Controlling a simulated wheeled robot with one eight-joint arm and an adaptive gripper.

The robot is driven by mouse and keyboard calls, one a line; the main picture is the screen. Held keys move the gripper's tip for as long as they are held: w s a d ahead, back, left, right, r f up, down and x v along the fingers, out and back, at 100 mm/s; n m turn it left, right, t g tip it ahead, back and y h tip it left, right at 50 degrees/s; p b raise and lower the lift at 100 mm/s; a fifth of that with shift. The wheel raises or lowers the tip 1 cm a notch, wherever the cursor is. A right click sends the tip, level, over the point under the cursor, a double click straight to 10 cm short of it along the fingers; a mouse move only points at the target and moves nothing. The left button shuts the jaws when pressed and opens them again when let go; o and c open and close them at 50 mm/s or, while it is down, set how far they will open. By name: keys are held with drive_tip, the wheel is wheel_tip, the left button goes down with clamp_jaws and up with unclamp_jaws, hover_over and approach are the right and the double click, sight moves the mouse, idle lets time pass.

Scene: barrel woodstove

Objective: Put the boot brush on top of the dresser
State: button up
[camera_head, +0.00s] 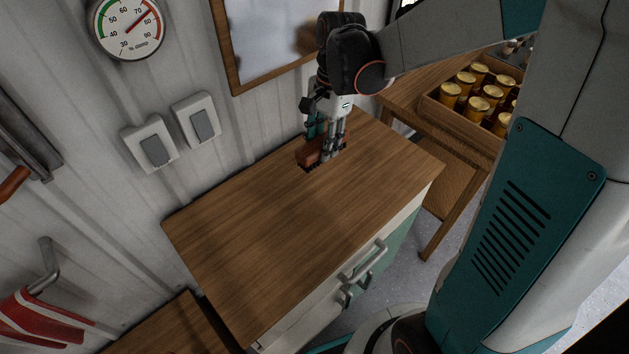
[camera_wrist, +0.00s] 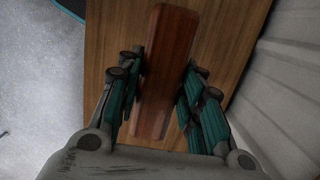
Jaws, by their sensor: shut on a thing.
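The boot brush (camera_head: 312,153) has a reddish-brown wooden back with dark bristles underneath. My gripper (camera_head: 327,146) points down over the far part of the dresser top (camera_head: 265,228) and is shut on the brush. In the wrist view the brush (camera_wrist: 165,70) lies lengthwise between the teal fingers of my gripper (camera_wrist: 160,100), with the wooden dresser top (camera_wrist: 112,35) below it. The brush is at or just above the dresser top; I cannot tell whether the bristles touch it. The fingers hide part of the brush in the head view.
The dresser top is otherwise bare. A wall with two switches (camera_head: 156,150), a gauge (camera_head: 127,25) and a framed panel (camera_head: 265,40) runs along its far left side. A wooden table with a crate of gold-lidded jars (camera_head: 478,95) stands at the right.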

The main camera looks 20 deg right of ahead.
wheel_tip(320, 180, down, 18)
drive_tip(key=b, duration=0.5)
drive_tip(key=shift+f, duration=0.1)
drive_tip(key=o, duration=1.1)
wheel_tip(320, 180, up, 12)
drive_tip(key=d+r+p, duration=0.1)
drive_tip(key=d+p, duration=0.1)
drive_tip(key=p, duration=0.2)
drive_tip(key=shift+s+a+r+n+t+h, duration=0.35)
drive_tip(key=shift+s+r+n+t, duration=1)
drive_tip(key=shift+s+r+n, duration=0.85)
drive_tip(key=shift+s+a+r+n+t+h, duration=0.2)
drive_tip(key=shift+s+a+r+n+t, duration=0.25)
drive_tip(key=shift+s+r+n+t, duration=1.3)
drive_tip(key=shift+s+a+r+n+t+h, duration=0.35)
drive_tip(key=shift+s+r+n+t, duration=0.55)
drive_tip(key=shift+s+r+n, duration=1.75)
